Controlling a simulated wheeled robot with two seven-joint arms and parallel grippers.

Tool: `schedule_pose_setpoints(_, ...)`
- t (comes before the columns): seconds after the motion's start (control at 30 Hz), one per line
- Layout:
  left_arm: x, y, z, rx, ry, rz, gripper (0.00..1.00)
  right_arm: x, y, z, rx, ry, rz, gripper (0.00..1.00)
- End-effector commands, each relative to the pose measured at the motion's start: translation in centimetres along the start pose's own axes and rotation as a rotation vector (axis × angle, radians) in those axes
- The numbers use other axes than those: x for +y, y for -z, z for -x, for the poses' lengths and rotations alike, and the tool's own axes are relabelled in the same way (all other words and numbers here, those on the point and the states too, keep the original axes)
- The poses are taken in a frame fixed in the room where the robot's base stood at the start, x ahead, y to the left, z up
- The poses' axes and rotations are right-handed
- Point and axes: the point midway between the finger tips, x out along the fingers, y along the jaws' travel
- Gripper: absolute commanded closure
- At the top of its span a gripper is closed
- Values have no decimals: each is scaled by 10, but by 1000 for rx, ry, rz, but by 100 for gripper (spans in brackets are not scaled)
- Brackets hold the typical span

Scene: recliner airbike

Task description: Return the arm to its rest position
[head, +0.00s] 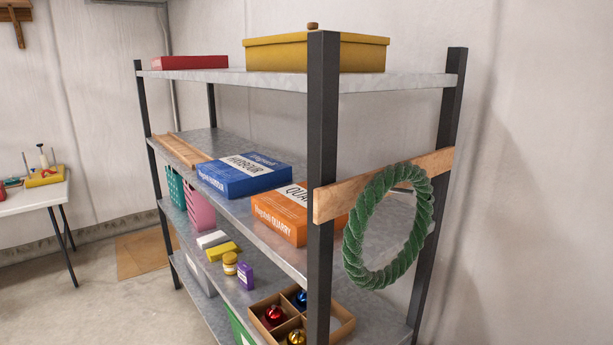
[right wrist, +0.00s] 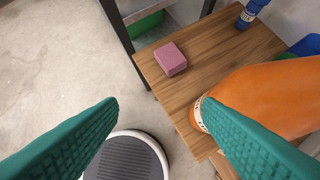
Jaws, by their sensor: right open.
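My right gripper (right wrist: 160,102) shows in the right wrist view as two teal ribbed fingers. They are spread wide apart with nothing between them, above the concrete floor and the edge of a wooden surface (right wrist: 221,45). The right fingertip overlaps a large orange object (right wrist: 262,88) with a white band; I cannot tell if they touch. Neither gripper shows in the head view, and my left gripper is out of sight. In the head view a green wreath (head: 355,236) hangs around a wooden board (head: 334,202) on the shelf's right end.
A metal shelf (head: 394,82) holds a blue box (head: 243,176), an orange box (head: 280,216) and a divided ornament tray (head: 341,326). In the right wrist view, a pink block (right wrist: 171,59) and a blue bottle (right wrist: 250,13) stand on the wood. Open floor (right wrist: 55,70) lies left.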

Motion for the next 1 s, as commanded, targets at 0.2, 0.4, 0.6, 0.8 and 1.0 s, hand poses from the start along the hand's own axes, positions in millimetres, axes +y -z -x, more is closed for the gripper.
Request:
schedule_pose_setpoints(0.2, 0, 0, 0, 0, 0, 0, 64, 5, 83, 2, 238, 51, 74, 41)
schedule_pose_setpoints(0.4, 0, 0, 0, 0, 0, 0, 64, 1, 97, -62, 251, 50, 81, 41)
schedule_pose_setpoints(0.6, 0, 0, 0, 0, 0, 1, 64, -1, 132, -128, 282, 45, 83, 41)
schedule_pose_setpoints(0.8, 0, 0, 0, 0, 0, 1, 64, -5, 195, -202, 322, 39, 88, 41)
schedule_pose_setpoints(1.0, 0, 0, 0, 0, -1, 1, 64, -11, 287, -259, 370, 34, 97, 41)
